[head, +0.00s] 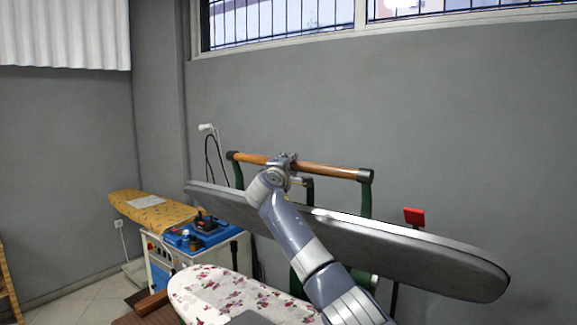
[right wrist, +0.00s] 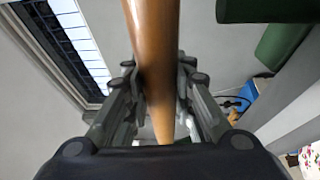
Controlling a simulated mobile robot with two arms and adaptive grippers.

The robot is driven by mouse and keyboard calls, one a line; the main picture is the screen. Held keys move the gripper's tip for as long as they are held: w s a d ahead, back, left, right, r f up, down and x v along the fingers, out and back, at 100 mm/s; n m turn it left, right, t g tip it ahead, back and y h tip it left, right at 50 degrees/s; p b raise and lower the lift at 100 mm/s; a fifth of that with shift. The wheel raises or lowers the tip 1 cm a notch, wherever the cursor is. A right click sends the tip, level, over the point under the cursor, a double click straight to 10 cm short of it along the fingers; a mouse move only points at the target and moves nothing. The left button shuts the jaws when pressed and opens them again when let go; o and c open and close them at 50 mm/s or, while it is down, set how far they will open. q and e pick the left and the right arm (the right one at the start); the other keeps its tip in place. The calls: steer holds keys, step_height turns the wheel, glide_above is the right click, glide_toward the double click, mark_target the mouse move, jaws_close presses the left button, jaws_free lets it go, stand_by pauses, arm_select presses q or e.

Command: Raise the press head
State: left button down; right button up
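The press head (head: 400,250) is a long grey slab, raised and tilted above the press's floral padded board (head: 225,290). A wooden handle bar (head: 330,172) on green arms runs along behind and above it. My right gripper (head: 283,160) is at the left-middle part of the bar. In the right wrist view the wooden bar (right wrist: 153,60) passes between the two fingers of my right gripper (right wrist: 160,95), which lie against it on both sides. My left gripper is in neither view.
A yellow ironing board (head: 150,212) stands at the left, beside a white cart with a blue top (head: 200,235). A red piece on a post (head: 414,217) stands right of the press. A grey wall is behind.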

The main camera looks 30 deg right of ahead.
steer(key=o, duration=0.4)
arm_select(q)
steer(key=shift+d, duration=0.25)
arm_select(e)
steer(key=shift+d, duration=0.1)
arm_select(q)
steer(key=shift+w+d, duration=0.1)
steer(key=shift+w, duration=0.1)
arm_select(e)
steer(key=shift+s, duration=0.1)
steer(key=shift+s+a+f, duration=0.1)
steer(key=shift+s+a, duration=0.25)
steer(key=shift+a, duration=0.25)
steer(key=v, duration=1)
steer(key=shift+s+a, duration=0.15)
steer(key=shift+s, duration=0.15)
